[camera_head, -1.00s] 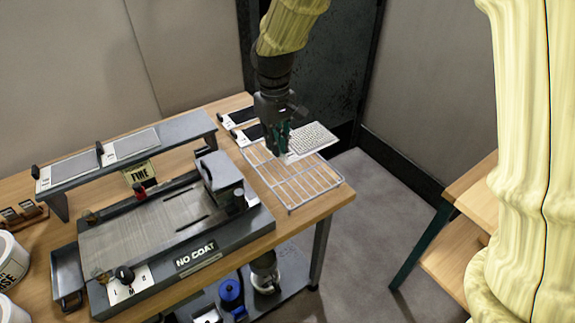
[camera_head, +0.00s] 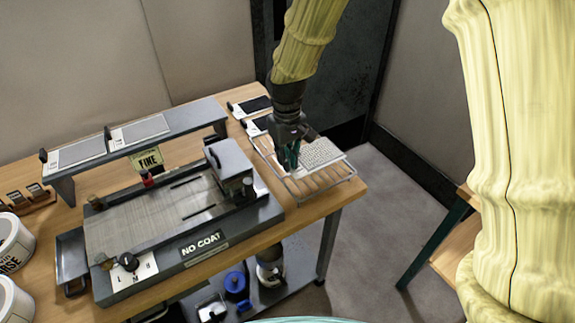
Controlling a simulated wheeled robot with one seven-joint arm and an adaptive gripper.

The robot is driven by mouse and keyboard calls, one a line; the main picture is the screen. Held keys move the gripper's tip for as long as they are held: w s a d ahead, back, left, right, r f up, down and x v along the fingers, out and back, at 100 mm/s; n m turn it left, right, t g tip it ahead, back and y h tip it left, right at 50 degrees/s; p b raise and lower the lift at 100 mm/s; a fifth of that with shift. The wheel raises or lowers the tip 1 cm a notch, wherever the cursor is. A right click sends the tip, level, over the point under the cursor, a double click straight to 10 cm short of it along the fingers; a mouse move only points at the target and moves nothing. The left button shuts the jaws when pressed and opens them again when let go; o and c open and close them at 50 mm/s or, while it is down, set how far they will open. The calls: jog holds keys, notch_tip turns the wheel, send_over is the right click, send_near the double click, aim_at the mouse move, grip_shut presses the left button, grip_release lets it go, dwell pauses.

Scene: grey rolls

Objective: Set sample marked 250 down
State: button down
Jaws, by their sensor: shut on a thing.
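The sample, a pale grey plate with a dotted surface (camera_head: 322,153), is held by my gripper (camera_head: 292,163). My gripper is shut on the sample's left end, its dark green fingers pointing down.
Two dark panels with black clips (camera_head: 251,106) lie behind the rack. A machine with a NO COAT label (camera_head: 201,244) stands left of it. A raised shelf (camera_head: 190,131) bears two grey panels. The bench edge is just right of the rack.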

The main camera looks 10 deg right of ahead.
jog(key=shift+f, duration=1.65)
jog(key=c, duration=1.5)
grip_release()
jog(key=shift+f, duration=0.1)
notch_tip(320, 180, up, 12)
jog(key=shift+r+b, duration=0.15)
jog(key=shift+b, duration=0.15)
